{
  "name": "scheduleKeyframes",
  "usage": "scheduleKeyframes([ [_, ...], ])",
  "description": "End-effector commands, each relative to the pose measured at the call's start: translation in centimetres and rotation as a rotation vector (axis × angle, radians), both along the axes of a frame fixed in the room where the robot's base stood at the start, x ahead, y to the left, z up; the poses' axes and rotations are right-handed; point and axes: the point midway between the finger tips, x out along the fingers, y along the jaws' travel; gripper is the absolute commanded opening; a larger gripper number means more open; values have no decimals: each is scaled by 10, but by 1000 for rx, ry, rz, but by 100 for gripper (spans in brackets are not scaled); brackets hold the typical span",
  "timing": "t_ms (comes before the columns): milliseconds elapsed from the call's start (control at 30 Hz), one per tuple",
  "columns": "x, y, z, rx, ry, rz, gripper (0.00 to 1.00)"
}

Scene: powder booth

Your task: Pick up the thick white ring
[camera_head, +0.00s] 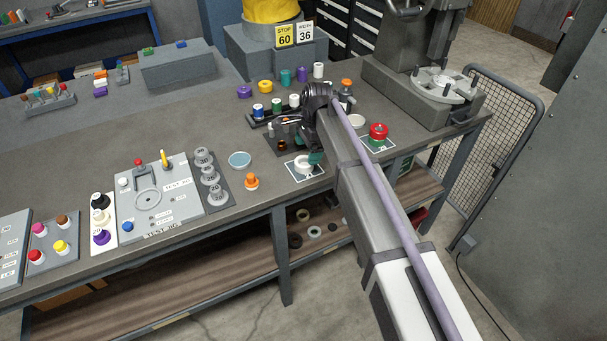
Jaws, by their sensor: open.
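A thick white ring (303,164) lies on a dark square card with a white border near the front edge of the bench. Its right side is partly hidden by the end of my arm. My gripper (314,157) is small and dark in this view, with a teal-green part low down. It appears just above or beside the ring's right side. It is open, and nothing shows held in it. I cannot tell whether it touches the ring.
A red-topped part (378,131) sits on another card to the right, near a pale disc (356,121). An orange knob (251,181) and a blue-green dish (240,160) stand to the left. Several capped bottles stand behind.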

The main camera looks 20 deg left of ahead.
Motion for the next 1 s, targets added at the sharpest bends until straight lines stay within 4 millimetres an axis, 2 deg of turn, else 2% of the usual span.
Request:
scheduleKeyframes([
  [167, -1, 1, -8, 0, 0, 0, 92],
  [400, -6, 9, -53, 0, 0, 0, 92],
  [667, -7, 10, -52, 0, 0, 0, 92],
  [1000, -7, 10, -52, 0, 0, 0, 60],
])
